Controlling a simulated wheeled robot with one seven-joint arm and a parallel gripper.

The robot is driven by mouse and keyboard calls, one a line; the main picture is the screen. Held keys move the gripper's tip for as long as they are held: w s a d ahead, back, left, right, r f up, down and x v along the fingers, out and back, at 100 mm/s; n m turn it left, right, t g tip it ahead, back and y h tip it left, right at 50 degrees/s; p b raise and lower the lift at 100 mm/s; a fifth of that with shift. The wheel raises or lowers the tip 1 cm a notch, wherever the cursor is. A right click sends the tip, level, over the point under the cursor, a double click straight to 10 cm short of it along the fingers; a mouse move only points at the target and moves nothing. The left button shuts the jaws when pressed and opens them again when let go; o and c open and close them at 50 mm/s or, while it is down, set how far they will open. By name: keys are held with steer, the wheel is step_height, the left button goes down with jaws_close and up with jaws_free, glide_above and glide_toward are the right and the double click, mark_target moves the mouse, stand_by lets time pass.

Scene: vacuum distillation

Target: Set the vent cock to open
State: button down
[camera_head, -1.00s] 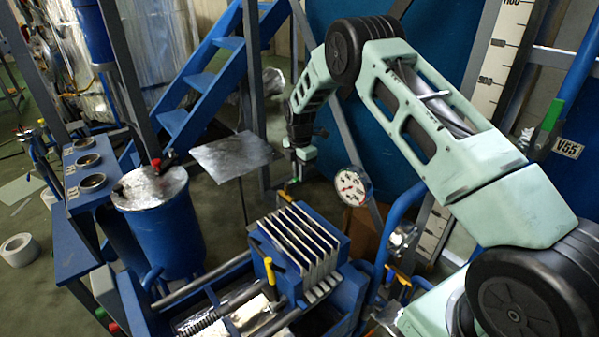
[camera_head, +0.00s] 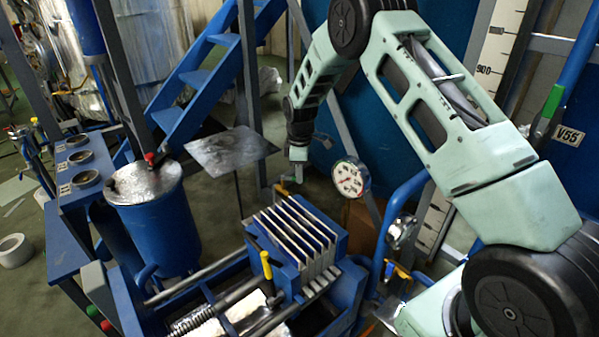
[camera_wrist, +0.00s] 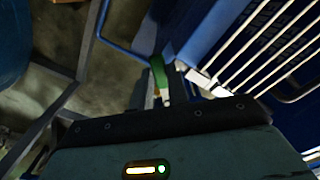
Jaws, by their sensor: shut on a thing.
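My gripper (camera_head: 298,174) hangs down behind the plate press, left of the round gauge. The wrist view shows a small green lever (camera_wrist: 158,72) with a pale end, just beyond the dark edge of my gripper. I take this lever to be the vent cock's handle; no label on it is legible. My gripper is shut on it, though the finger contact is mostly hidden. Whether the cock stands open or closed cannot be told.
The blue press with pale plates (camera_head: 300,235) stands just in front of my gripper. The gauge (camera_head: 349,178) is close on the right. A flat metal sheet (camera_head: 231,152) and a blue drum (camera_head: 158,230) are at left. A V55 tag (camera_head: 568,136) hangs far right.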

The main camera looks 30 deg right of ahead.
mark_target(294, 179)
steer(key=shift+s+a+m+b, duration=0.15)
steer(key=shift+s+a+m, duration=0.3)
steer(key=shift+m, duration=0.9)
steer(key=shift+s+a+m+b, duration=0.2)
steer(key=shift+a+m, duration=0.35)
steer(key=shift+m, duration=0.85)
steer(key=shift+s+a+m+b, duration=0.1)
steer(key=shift+s+a+m, duration=0.35)
steer(key=shift+m, duration=0.9)
steer(key=shift+a, duration=0.1)
steer(key=c, duration=1.4)
jaws_free()
steer(key=shift+o, duration=0.2)
step_height(294, 179, up, 18)
steer(key=b, duration=0.2)
steer(key=shift+f+b, duration=0.25)
steer(key=shift+b, duration=0.05)
